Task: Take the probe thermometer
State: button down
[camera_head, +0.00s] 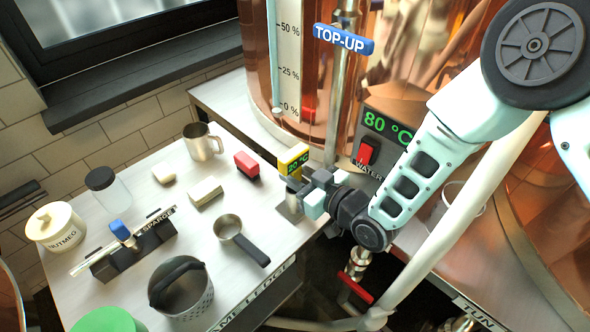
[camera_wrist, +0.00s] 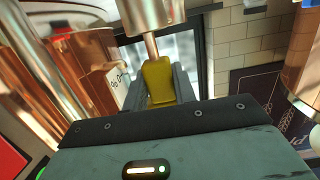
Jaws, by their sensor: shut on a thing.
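The probe thermometer (camera_head: 294,160) is yellow, with a dark display reading about 20 °C in green. It is at the right edge of the pale ledge in the head view. My gripper (camera_head: 298,184) reaches in from the right and is shut on it. In the wrist view the yellow body (camera_wrist: 158,82) sits between the two grey fingers. A grey metal block (camera_head: 289,209) shows just below the gripper. My fingers hide the thermometer's lower part, so I cannot tell whether it still touches the block.
On the ledge (camera_head: 205,275) are a steel mug (camera_head: 202,142), a red block (camera_head: 247,165), a dark-handled ladle (camera_head: 229,228), a perforated basket (camera_head: 187,290), a SPARGE rack (camera_head: 122,252) and a NUTMEG jar (camera_head: 55,226). Copper vessels and the TOP-UP pipe (camera_head: 340,85) stand close behind.

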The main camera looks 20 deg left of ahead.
jog(key=shift+r+p, duration=0.3)
jog(key=shift+r, duration=0.7)
jog(key=shift+r+p, duration=2.55)
jog(key=shift+r, duration=1.85)
